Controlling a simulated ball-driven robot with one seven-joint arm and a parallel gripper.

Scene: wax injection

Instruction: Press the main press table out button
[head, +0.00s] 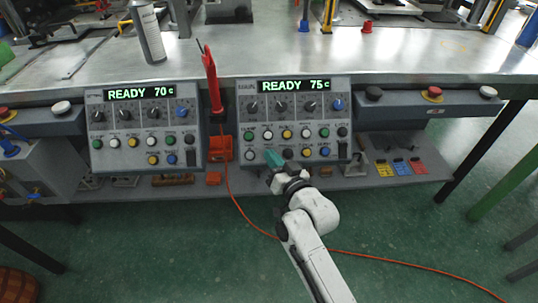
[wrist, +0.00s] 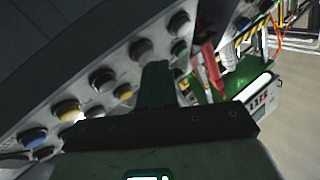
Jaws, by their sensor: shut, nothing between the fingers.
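The right control panel (head: 293,118) reads READY 75c and carries dark knobs above two rows of coloured buttons. The left panel (head: 144,125) reads READY 70c. Labels are too small to read, so I cannot tell which button is the table out button. My gripper (head: 272,157) is shut and empty at the lower left of the right panel, covering part of its bottom button row. In the wrist view, the shut dark green fingers (wrist: 158,72) point at the button rows of a panel (wrist: 83,92). Whether they touch a button cannot be told.
A red-handled tool (head: 212,82) stands between the panels, with an orange cable (head: 238,205) running to the floor. Red and white buttons sit on a box (head: 430,100) to the right. A lower shelf (head: 335,183) holds small parts. A metal table (head: 290,50) lies behind.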

